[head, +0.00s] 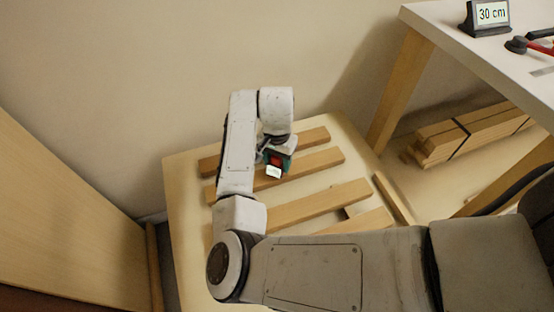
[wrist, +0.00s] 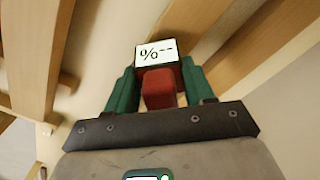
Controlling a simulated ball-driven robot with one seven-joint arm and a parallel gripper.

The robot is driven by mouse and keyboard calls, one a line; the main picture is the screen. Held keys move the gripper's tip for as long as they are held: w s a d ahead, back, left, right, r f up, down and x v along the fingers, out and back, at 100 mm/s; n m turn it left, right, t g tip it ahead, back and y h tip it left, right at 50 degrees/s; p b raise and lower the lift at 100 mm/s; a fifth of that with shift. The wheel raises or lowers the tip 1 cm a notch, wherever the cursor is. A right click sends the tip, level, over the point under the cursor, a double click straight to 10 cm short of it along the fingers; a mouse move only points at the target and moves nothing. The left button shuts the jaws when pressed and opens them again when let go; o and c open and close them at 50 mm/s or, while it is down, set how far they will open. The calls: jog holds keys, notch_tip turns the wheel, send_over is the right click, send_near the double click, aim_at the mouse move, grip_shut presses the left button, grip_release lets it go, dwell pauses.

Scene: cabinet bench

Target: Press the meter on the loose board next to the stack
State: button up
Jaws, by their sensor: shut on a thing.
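My gripper (head: 276,158) is shut on the meter (head: 273,171), a small red and dark device with a white screen. In the wrist view the green fingers of my gripper (wrist: 159,68) hold the red body of the meter (wrist: 159,90) from both sides. Its screen reads "%--". In the head view the meter is over the spaced boards on the low pale platform; I cannot tell whether it touches wood. A strapped stack of boards (head: 470,134) lies under the table at the right. A single loose board (head: 393,198) lies left of the stack, near the platform's right edge.
Several spaced boards (head: 320,203) lie across the low platform (head: 185,190). A wooden panel (head: 60,200) is at the left.

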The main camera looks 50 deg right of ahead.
jog(key=shift+f, duration=0.55)
dwell(2.2)
jog(key=shift+r+p, duration=0.1)
jog(key=shift+p, duration=0.2)
notch_tip(320, 180, up, 7)
jog(key=p, duration=0.7)
